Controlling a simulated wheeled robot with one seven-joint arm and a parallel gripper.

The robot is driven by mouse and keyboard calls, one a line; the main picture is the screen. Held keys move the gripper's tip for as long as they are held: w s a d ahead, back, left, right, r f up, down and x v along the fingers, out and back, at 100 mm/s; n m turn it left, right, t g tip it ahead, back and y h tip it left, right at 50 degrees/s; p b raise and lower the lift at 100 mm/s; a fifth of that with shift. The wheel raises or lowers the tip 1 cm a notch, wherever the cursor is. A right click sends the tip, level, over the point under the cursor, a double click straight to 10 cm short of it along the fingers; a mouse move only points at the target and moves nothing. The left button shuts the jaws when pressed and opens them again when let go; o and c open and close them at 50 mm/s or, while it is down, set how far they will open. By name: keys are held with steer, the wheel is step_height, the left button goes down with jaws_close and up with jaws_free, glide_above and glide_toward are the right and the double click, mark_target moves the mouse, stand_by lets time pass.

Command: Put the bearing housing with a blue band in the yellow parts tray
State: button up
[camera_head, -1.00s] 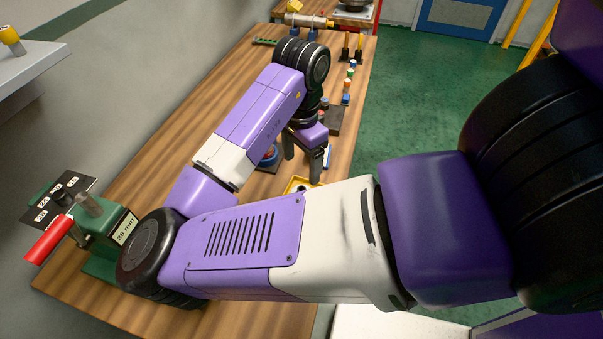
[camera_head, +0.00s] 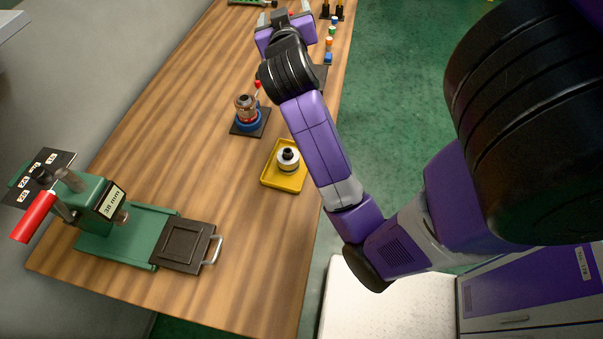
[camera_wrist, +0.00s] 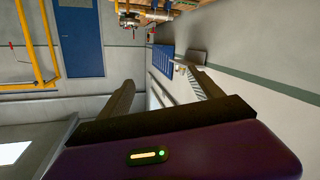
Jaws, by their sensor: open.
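The yellow parts tray (camera_head: 268,181) lies on the wooden bench, near its right edge, in the head view. A pale round part (camera_head: 288,161) with a dark top sits in it, upright; I cannot make out a blue band on it. A metal part (camera_head: 245,103) stands on a blue round base (camera_head: 249,121) on a dark plate, left of and beyond the tray. My gripper (camera_head: 285,14) is at the far end of the bench, beyond the tray and apart from it. The wrist view shows its fingers (camera_wrist: 160,84) spread with nothing between them.
Small coloured pieces (camera_head: 329,45) line the bench's far right edge. The bench is clear between vise and tray.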

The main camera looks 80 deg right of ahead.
steer(key=w+a+f+n+t+y, duration=0.2)
steer(key=a+f+n+t+y, duration=0.3)
steer(key=a, duration=0.6)
steer(key=w+a+f+n+t+y, duration=0.2)
steer(key=a+f+n+t+y, duration=0.35)
steer(key=a, duration=0.45)
steer(key=s+a+f+y, duration=0.2)
steer(key=s+a, duration=0.6)
steer(key=a, duration=0.3)
steer(key=s+a+f+n+y, duration=0.1)
steer(key=s+a+f+y, duration=0.1)
steer(key=s+a, duration=0.6)
steer(key=a+y, duration=0.1)
steer(key=a, duration=0.2)
steer(key=shift+s+a+y, duration=0.3)
steer(key=shift+s+y, duration=0.05)
steer(key=shift+f, duration=0.1)
step_height(320, 180, down, 2)
steer(key=shift+f+b, duration=0.1)
steer(key=shift+b, duration=0.95)
